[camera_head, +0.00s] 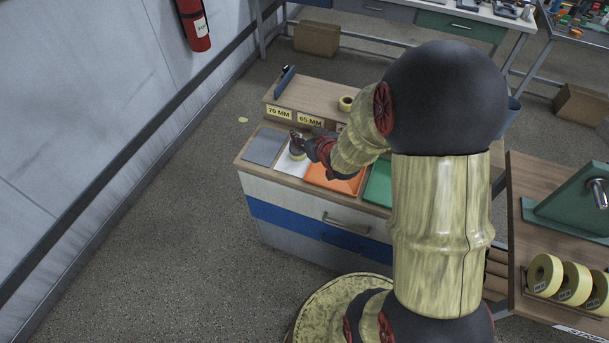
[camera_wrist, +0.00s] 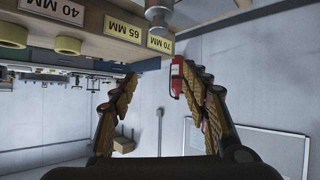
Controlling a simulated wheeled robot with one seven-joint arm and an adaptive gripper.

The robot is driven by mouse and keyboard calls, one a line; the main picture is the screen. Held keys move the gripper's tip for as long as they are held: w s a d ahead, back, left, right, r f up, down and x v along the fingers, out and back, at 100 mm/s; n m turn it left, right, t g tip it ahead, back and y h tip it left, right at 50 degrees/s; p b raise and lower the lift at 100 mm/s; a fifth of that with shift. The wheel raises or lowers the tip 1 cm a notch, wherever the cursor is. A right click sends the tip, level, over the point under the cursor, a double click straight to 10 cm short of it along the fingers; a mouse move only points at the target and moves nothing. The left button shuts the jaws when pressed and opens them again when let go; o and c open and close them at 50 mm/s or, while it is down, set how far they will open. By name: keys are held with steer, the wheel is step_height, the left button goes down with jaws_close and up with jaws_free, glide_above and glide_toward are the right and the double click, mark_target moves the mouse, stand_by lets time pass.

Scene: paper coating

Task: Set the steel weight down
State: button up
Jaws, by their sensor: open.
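The steel weight (camera_wrist: 158,14) is a grey metal cylinder at the top edge of the wrist view, partly cut off. It sits by the sample counter, near the 70 MM label. My gripper (camera_wrist: 155,77) is open, its two fingers spread apart with nothing between them in the wrist view. In the head view my gripper (camera_head: 303,143) is low over the white panel (camera_head: 289,165). A small round pale thing (camera_head: 297,154) shows under it, mostly hidden by the fingers. I cannot tell there whether the weight touches the panel.
A grey panel (camera_head: 264,146) lies left of the white one. An orange panel (camera_head: 333,180) and a green panel (camera_head: 379,183) lie to the right. Behind is a raised ledge with size labels (camera_head: 279,114) and a tape roll (camera_head: 345,103). Several tape rolls (camera_head: 575,284) stand at right.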

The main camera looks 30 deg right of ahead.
steer(key=s+a+r+g, duration=0.1)
steer(key=s+a+r, duration=0.2)
steer(key=r, duration=0.5)
steer(key=s+a+r+g, duration=0.1)
steer(key=s+a+r, duration=0.2)
steer(key=s, duration=0.5)
steer(key=s+a+r+g+y, duration=0.1)
steer(key=s+a+r+g, duration=0.1)
steer(key=s+a+r, duration=0.2)
steer(key=s+a+r+n+g, duration=0.1)
steer(key=s+a+r+g, duration=0.1)
steer(key=s+a, duration=0.5)
steer(key=s+r, duration=0.1)
steer(key=s, duration=0.4)
steer(key=shift+s+r+y, duration=0.35)
steer(key=shift+y, duration=0.05)
steer(key=shift+a, duration=0.1)
step_height(320, 180, down, 6)
steer(key=b, duration=0.5)
steer(key=shift+r, duration=0.2)
